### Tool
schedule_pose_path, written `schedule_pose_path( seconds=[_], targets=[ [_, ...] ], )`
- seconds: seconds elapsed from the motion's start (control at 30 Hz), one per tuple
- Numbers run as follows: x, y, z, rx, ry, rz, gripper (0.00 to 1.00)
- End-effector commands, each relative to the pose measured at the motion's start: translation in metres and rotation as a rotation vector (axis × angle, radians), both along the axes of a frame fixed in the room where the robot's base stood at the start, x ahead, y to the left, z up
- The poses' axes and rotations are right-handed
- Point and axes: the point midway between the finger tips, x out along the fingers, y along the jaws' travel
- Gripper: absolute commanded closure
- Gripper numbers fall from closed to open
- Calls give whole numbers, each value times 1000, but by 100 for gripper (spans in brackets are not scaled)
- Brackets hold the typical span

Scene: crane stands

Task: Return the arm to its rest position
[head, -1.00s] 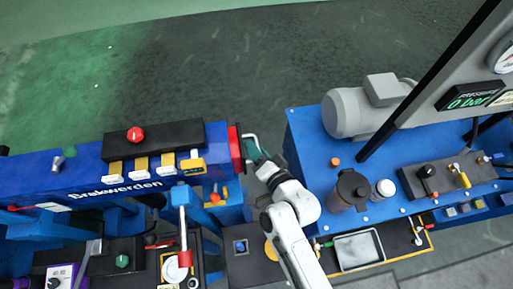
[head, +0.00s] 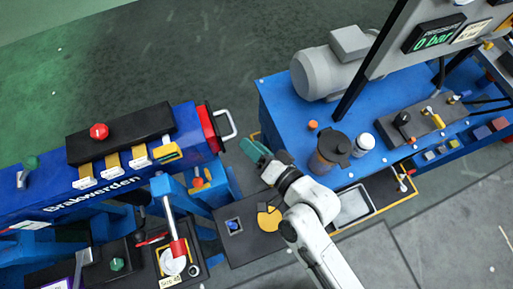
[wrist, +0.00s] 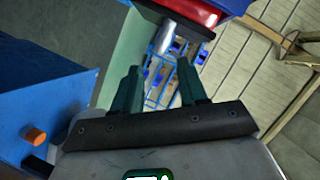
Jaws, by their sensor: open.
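My gripper (head: 256,150) is at the end of my white arm in the head view, in the gap between the two blue stands. In the wrist view its two teal fingers (wrist: 156,88) stand apart with nothing between them. A red end block (head: 209,130) with a pale metal handle (head: 229,124) is on the end of the blue "Brakwerden" stand (head: 65,190), up and left of the gripper. The fingers are apart from the handle in the head view.
The right blue stand (head: 280,100) carries a grey motor (head: 325,72), a dark-lidded jar (head: 333,150), a white-capped jar (head: 362,144) and an orange cap (head: 313,125). A grey tray (head: 352,205) is beside my arm. A black plate (head: 250,250) lies below the gripper. Open floor (head: 200,60) is behind.

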Motion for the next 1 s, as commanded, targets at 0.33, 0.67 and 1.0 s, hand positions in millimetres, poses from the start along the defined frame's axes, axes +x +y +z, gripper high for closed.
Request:
schedule_pose_path(
  seconds=[0.33,0.67,1.0],
  targets=[
    [-5,-4,2,-1,-1,-1,58],
    [-5,-4,2,-1,-1,-1,58],
    [-14,-50,-21,-282,106,42,58]
  ],
)
